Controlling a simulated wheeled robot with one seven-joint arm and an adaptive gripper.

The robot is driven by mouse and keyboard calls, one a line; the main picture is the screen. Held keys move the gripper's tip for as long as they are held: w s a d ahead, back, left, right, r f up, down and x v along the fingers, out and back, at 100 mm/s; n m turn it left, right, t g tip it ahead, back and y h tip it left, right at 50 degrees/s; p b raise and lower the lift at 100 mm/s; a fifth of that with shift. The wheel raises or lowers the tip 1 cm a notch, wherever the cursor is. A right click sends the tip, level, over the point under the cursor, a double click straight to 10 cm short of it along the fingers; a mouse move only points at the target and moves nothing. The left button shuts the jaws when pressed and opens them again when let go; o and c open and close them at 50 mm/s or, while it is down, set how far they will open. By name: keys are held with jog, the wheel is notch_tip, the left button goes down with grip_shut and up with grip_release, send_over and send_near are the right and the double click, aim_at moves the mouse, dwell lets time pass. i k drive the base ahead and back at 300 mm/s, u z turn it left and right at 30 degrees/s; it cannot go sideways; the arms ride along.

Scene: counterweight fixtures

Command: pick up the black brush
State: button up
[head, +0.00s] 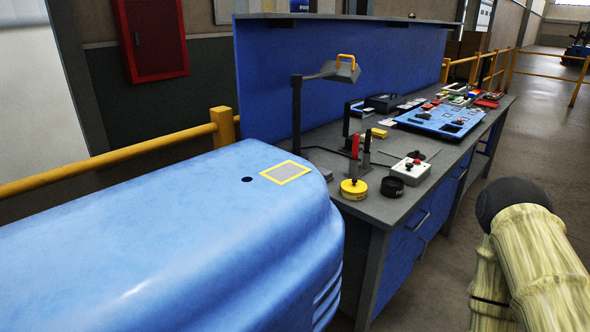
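No black brush can be made out with certainty. On the grey workbench (345,197), a slim black upright piece (367,143) stands beside a red one (355,146); both are too small to identify. My gripper is not in view. A pale, sleeve-like arm part with a dark rounded end shows at the lower right, apart from the bench.
A large blue rounded housing (150,240) fills the left foreground. A white box with knobs (411,171), a blue tray of small parts (440,121) and a lamp (335,71) are on the bench. Yellow rails (150,151) run behind. Grey floor is open at right.

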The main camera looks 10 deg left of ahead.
aim_at(368, 139)
jog(key=u, duration=0.05)
jog(key=k, duration=1.1)
jog(key=z, duration=1.2)
jog(key=i, duration=2.55)
jog(key=u, duration=0.85)
